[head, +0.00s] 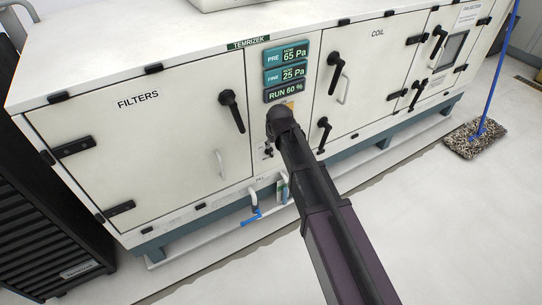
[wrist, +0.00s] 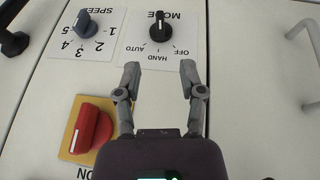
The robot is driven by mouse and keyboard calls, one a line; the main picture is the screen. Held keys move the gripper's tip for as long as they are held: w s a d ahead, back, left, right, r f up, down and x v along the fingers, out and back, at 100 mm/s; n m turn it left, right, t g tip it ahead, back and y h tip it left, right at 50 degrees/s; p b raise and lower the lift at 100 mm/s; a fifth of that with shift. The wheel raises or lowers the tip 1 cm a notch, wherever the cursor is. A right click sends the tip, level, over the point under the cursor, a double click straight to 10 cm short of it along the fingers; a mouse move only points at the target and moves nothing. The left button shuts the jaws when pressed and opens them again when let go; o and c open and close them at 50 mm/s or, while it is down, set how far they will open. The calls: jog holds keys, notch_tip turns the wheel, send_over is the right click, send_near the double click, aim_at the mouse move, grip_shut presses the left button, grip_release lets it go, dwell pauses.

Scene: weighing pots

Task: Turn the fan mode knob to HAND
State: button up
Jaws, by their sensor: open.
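The fan mode knob (wrist: 160,28) is black, on a white plate marked MODE, OFF, HAND and AUTO, which appears upside down in the wrist view. Its white mark is at the knob's upper end in the picture, on the side away from the HAND label (wrist: 158,58). My gripper (wrist: 160,75) is open and empty. Its two fingertips are apart, just below the plate's labels in the picture, and do not touch the knob. In the head view my arm reaches the narrow panel under the displays and hides the mode knob.
A speed knob (wrist: 82,22) with a numbered plate is left of the mode knob. A red switch (wrist: 88,128) on a yellow plate is lower left, near my gripper. Black door handles (head: 232,110) flank the panel, and a mop (head: 476,138) stands on the right.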

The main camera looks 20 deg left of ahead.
aim_at(272, 152)
jog(key=shift+b+x, duration=4.6)
jog(key=shift+x, duration=0.8)
grip_shut()
